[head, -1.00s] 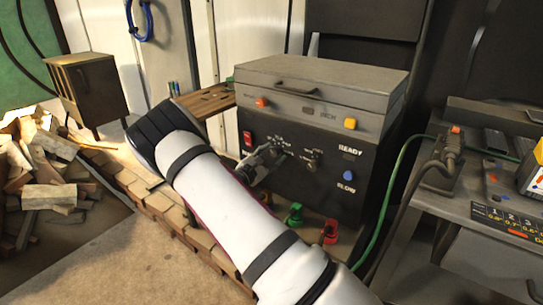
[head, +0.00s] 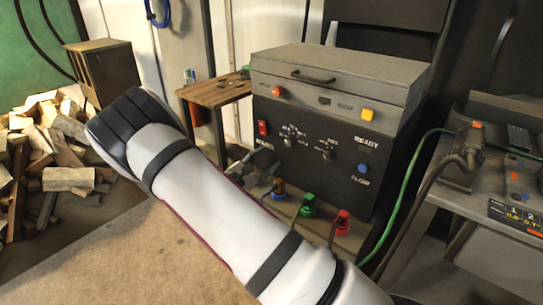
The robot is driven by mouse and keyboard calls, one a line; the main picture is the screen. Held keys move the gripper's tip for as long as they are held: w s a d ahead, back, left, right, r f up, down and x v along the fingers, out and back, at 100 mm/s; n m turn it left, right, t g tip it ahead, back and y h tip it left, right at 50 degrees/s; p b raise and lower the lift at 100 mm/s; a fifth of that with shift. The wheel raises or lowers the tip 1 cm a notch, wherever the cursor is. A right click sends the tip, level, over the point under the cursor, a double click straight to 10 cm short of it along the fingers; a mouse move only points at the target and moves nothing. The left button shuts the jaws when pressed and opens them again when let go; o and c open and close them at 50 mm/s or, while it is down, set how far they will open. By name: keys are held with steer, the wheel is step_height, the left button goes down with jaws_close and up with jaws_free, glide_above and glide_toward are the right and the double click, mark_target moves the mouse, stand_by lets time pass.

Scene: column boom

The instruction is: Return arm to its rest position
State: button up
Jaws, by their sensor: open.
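My white arm (head: 215,210) with black bands reaches up and left across the head view, its dark elbow end (head: 135,125) at the upper left. My gripper (head: 258,172) shows just past the arm's upper edge, partly hidden by it. It is open and no object shows between its fingers. It is in front of the lower left of the dark machine panel (head: 345,185). I cannot tell whether it touches anything.
The grey machine lid (head: 340,72) has a handle. Blue (head: 278,187), green (head: 308,204) and red (head: 342,220) connectors stand below the panel. A wooden side table (head: 215,92), a wood pile (head: 65,178) and a right-hand bench (head: 480,195) with cables surround the arm. Brown floor is clear at lower left.

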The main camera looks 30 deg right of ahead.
steer(key=shift+a, duration=0.25)
stand_by(0.3)
steer(key=s+d+r+m+g+y, duration=0.1)
steer(key=s+r+m+g+y, duration=0.2)
steer(key=s+r+m+g, duration=0.55)
steer(key=s+r+m+g+y, duration=0.1)
steer(key=s+r+m+y, duration=0.3)
steer(key=s, duration=0.9)
steer(key=s+a+r+m+t+y, duration=0.1)
steer(key=s+a+r+t+y, duration=0.15)
steer(key=s+a+y, duration=0.5)
steer(key=s+a+r+m+t+y, duration=0.1)
steer(key=s+a+r+m+y, duration=0.15)
steer(key=s+a, duration=0.95)
steer(key=s+d+r+t+p, duration=0.1)
steer(key=r+p, duration=0.8)
steer(key=r, duration=0.1)
steer(key=s+d+r+n+t+p, duration=0.1)
steer(key=s+d+r+t+p, duration=0.1)
steer(key=r+p, duration=0.7)
steer(key=shift+s+r+t, duration=0.2)
steer(key=shift+r+t, duration=0.1)
steer(key=shift+r, duration=0.35)
